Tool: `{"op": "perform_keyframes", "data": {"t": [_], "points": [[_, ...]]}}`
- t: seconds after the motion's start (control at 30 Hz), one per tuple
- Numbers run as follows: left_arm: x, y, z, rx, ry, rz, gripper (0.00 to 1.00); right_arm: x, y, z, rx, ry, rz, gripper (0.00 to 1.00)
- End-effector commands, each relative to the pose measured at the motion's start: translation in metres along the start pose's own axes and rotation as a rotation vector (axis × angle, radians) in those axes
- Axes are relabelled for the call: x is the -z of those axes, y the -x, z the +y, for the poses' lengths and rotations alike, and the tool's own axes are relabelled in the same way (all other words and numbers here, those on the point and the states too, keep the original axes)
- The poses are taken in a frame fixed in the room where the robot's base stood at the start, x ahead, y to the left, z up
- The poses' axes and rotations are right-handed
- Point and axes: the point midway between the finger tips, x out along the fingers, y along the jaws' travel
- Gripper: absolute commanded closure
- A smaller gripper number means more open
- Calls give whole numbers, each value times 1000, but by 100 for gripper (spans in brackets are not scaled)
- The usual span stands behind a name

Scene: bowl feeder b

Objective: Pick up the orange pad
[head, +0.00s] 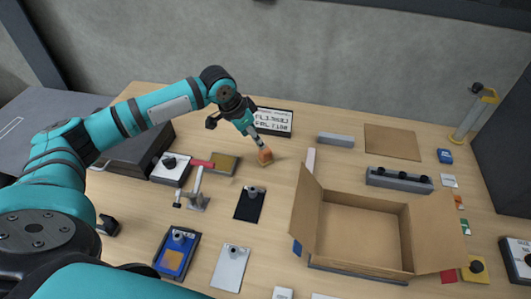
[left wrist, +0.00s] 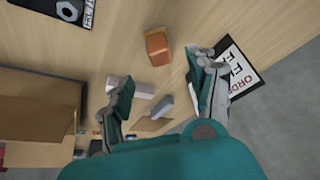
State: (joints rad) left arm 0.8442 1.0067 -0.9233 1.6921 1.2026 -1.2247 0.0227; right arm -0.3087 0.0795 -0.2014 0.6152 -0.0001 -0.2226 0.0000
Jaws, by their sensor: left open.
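The orange pad (head: 265,157), a small orange-brown block, lies on the wooden table left of the cardboard box. It also shows in the left wrist view (left wrist: 158,46), near the top middle. My left gripper (head: 257,143) points down close to the pad in the head view. In the left wrist view its two fingers (left wrist: 161,82) are spread, with a clear gap between them. The pad appears ahead of that gap, with no finger seen gripping it. Whether a fingertip touches it I cannot tell. My right gripper is not in view.
An open cardboard box (head: 360,235) stands to the right. A black-and-white printed sign (head: 272,122) lies behind the pad, and a black plate (head: 250,204) in front. A red-handled clamp (head: 199,186) and a tan-topped block (head: 224,164) are to the left.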

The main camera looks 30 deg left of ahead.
Motion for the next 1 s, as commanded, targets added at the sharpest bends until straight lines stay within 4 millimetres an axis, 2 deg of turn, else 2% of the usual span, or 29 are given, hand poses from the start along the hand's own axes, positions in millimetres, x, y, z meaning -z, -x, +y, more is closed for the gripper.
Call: {"op": "perform_keyframes", "data": {"t": [0.13,0.3,0.43,0.6,0.7,0.97,1.0], "points": [[0,-24,0,-1,2,-1,40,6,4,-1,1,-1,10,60],[1,-36,0,1,0,1,40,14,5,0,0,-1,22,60],[2,-48,1,-1,0,-1,40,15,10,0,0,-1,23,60],[4,-74,2,0,1,-1,40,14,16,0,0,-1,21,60],[4,-84,1,1,1,-1,40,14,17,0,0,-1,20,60],[3,-88,1,1,-1,0,40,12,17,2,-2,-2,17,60],[3,-88,1,1,0,0,43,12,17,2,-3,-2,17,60]]}}
